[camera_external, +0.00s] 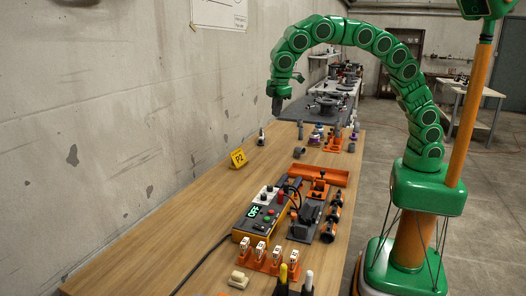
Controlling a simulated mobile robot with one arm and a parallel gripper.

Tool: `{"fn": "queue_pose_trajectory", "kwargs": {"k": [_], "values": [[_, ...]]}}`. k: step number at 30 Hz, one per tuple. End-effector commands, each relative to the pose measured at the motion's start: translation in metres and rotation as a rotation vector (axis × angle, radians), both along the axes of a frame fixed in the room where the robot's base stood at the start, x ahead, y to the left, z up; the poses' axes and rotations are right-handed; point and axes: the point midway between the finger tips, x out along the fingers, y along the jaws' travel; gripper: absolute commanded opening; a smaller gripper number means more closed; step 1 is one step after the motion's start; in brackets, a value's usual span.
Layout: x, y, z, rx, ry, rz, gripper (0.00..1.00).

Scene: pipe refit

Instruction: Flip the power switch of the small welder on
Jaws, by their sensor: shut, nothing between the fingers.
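The small welder (247,224) looks to be the dark box with an orange base near the middle of the wooden bench. Its face has a lit green display that seems to read OFF, red and green buttons and a pale panel with dark knobs. I cannot make out which part is its power switch. A black cable runs from it. My gripper (277,110) is shut and empty. It points down, high above the bench and well beyond the welder, apart from everything.
Black and orange fixtures (304,220) stand right of the welder. An orange tray (322,176) lies behind it, a yellow P2 sign (238,158) near the wall. Orange holders with white pieces (260,250) sit in front. The bench's left strip is mostly clear apart from a cable.

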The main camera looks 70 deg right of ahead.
Motion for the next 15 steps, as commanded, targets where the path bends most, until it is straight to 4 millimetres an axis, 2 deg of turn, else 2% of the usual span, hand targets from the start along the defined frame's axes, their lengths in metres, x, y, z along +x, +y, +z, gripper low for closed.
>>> {"fn": "queue_pose_trajectory", "kwargs": {"k": [1,8,15], "values": [[0.003,0.017,-0.007,-0.003,0.004,0.028,0.00],[0.007,0.087,-0.029,0.004,0.006,0.148,0.00],[-0.002,0.160,-0.056,0.015,0.018,0.274,0.00]]}}
